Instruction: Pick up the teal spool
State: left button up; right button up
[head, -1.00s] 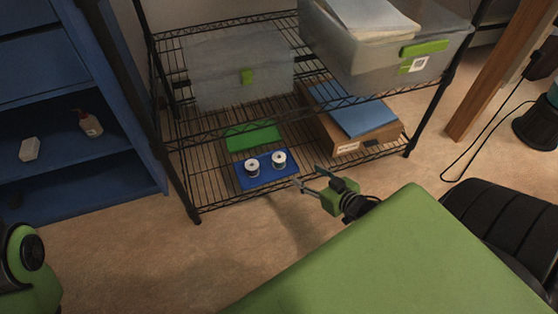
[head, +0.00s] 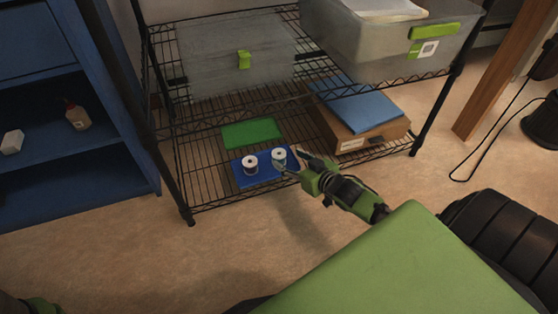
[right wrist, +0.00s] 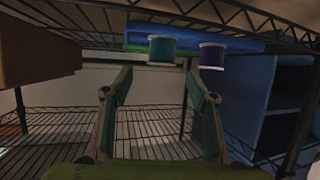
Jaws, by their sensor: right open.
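The teal spool (head: 278,156) stands on a blue mat (head: 247,180) on the lower wire shelf, right of a purple spool (head: 250,166). In the right wrist view the picture is upside down; the teal spool (right wrist: 162,50) shows left of the purple spool (right wrist: 213,56). My right gripper (head: 293,161) is open and empty, close to the teal spool on its right. In the right wrist view the teal spool lines up with the gap between the fingertips (right wrist: 160,73), seemingly just beyond them. My left gripper is out of view.
A green mat (head: 251,133) lies behind the blue one. A cardboard box (head: 368,138) with a blue item on top stands to the right. The upper wire shelf (head: 215,121) with bins hangs above. A blue cabinet (head: 80,170) stands at left.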

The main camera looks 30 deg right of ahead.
aim_at(281, 156)
jog(key=b+x, duration=0.3)
jog(key=shift+w+a+f, duration=0.1)
jog(key=shift+w+f, duration=0.05)
jog(key=shift+f, duration=0.1)
jog(key=shift+w+b, duration=0.4)
jog(key=shift+w, duration=0.15)
jog(key=c, duration=1.1)
